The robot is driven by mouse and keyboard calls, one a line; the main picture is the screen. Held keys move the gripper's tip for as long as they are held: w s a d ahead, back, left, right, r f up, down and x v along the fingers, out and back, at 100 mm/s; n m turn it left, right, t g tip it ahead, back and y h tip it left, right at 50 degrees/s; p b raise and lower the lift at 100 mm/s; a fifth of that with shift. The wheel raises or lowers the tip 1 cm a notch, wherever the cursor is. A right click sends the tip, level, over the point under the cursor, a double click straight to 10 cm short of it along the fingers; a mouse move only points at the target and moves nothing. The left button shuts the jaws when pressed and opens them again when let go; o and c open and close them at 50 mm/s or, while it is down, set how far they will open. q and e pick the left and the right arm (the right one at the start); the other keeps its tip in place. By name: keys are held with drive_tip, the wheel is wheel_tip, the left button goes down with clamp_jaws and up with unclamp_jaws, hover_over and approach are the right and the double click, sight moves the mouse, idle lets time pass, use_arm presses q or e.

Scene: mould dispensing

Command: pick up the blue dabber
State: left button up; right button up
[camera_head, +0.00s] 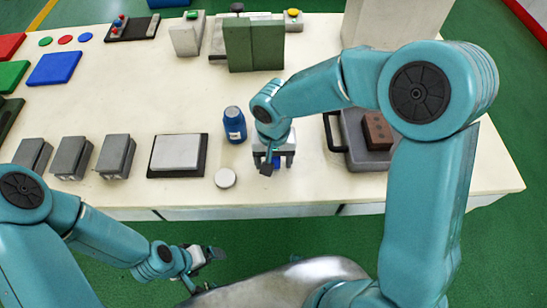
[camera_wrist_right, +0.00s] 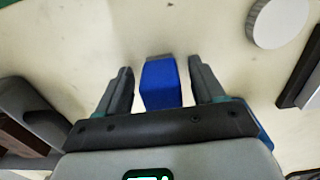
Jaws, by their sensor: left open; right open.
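The blue dabber (camera_wrist_right: 161,84) is a small blue block with a grey end in the right wrist view. It stands between the two fingers of my right gripper (camera_wrist_right: 160,78), with a gap on each side. In the head view my right gripper (camera_head: 275,163) is low over the table near its front edge and mostly hides the dabber. My right gripper is open. My left gripper (camera_head: 207,256) is open and empty, in front of the table over the floor.
A blue bottle (camera_head: 235,127) stands just left of my right gripper. A white round lid (camera_head: 225,178) lies near the front edge. A scale (camera_head: 177,153) is to the left. A grey tray (camera_head: 337,133) with a brown block (camera_head: 377,130) is to the right.

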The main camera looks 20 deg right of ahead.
drive_tip(key=shift+w, duration=0.15)
drive_tip(key=shift+c, duration=1.2)
drive_tip(key=c, duration=0.8)
